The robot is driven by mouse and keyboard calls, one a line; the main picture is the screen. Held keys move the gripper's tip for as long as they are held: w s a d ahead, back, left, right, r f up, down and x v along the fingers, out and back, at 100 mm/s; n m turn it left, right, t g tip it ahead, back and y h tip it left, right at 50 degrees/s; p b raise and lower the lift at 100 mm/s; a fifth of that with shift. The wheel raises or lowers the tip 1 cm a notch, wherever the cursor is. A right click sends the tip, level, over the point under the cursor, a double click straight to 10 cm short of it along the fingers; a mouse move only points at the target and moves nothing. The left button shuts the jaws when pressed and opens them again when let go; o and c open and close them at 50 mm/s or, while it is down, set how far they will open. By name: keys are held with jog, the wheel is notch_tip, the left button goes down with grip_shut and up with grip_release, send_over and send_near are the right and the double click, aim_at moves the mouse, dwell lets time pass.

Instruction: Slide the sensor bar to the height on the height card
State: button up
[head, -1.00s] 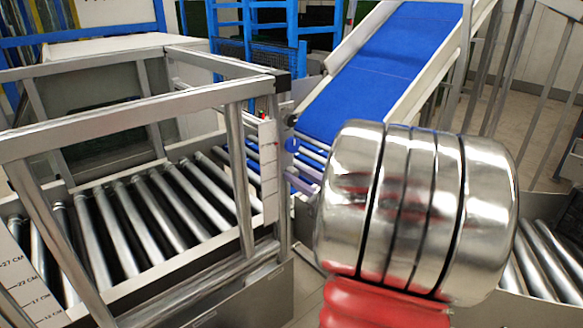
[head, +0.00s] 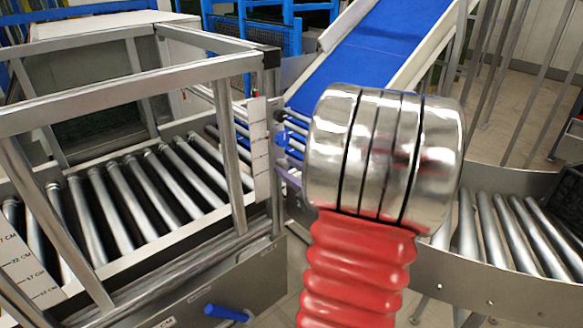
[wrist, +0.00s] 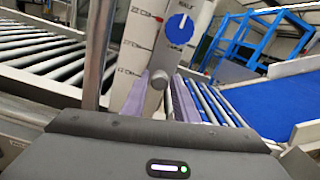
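A grey rounded metal knob (wrist: 160,78), which may belong to the sensor bar, stands by the scale post in the wrist view. My gripper (wrist: 163,88) has two purple fingers, open, one on each side of the knob; I cannot tell if they touch it. A white scale strip (wrist: 140,45) with cm marks runs beside it and also shows in the head view (head: 258,150). A blue dial (wrist: 180,29) sits above the knob. My arm hides most of the gripper in the head view. I cannot make out a height card.
A metal frame (head: 130,100) stands over the roller conveyor (head: 130,195). Another cm scale (head: 32,268) is at the lower left. A blue handle (head: 226,312) sticks out at the front. A blue belt (head: 385,45) rises behind; a curved roller track (head: 490,230) lies right.

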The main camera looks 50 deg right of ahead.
jog(key=o, duration=0.3)
jog(key=v, duration=1.3)
jog(key=shift+s, duration=0.4)
jog(key=shift+a, duration=0.1)
dwell(0.5)
